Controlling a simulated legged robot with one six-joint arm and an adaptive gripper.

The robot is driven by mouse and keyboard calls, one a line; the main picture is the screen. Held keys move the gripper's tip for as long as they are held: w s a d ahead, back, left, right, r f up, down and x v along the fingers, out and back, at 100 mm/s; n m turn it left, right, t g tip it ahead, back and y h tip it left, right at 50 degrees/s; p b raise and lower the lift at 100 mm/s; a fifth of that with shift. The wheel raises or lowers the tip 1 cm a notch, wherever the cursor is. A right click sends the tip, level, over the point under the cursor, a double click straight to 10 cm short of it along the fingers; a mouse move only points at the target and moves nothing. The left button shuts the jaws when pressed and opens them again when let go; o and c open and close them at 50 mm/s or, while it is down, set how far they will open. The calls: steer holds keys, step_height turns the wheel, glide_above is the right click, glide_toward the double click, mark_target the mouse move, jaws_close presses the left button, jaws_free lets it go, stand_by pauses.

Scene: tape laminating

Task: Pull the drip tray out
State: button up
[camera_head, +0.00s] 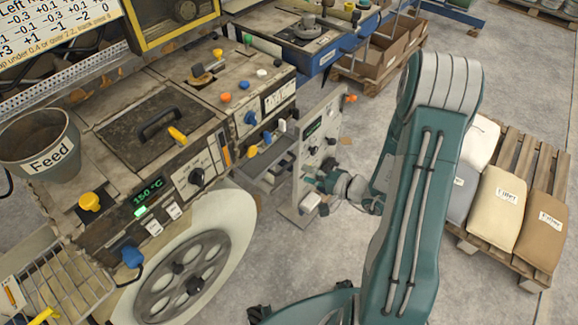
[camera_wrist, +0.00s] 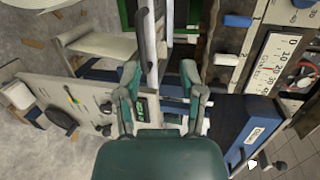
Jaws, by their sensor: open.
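My gripper (camera_head: 325,183) is in front of a pale upright panel (camera_head: 318,148) with a small green display, at the right of the machine. In the wrist view my gripper (camera_wrist: 160,76) is open, with its two fingers apart and nothing held between them. A pale bar or rail shows beyond the fingers. I cannot tell for sure which part is the drip tray. A wire-rack tray (camera_head: 62,285) shows at the lower left in the head view, far from my gripper.
The machine (camera_head: 150,125) with a Feed bucket (camera_head: 40,145) and a large roller wheel (camera_head: 185,275) fills the left. A pallet (camera_head: 525,160) with several Filler sacks (camera_head: 495,205) stands right. Cardboard boxes (camera_head: 390,52) lie at the back. Grey floor is open between.

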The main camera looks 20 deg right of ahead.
mark_target(288, 164)
steer(key=shift+m+t+h, duration=0.6)
steer(key=shift+h, duration=0.1)
steer(key=w+a+f, duration=0.1)
steer(key=w, duration=0.2)
steer(key=w+a+f, duration=0.1)
steer(key=w+f, duration=0.1)
steer(key=w+a+f, duration=0.2)
steer(key=w, duration=0.1)
steer(key=shift+w, duration=0.3)
jaws_close()
steer(key=shift+d, duration=0.1)
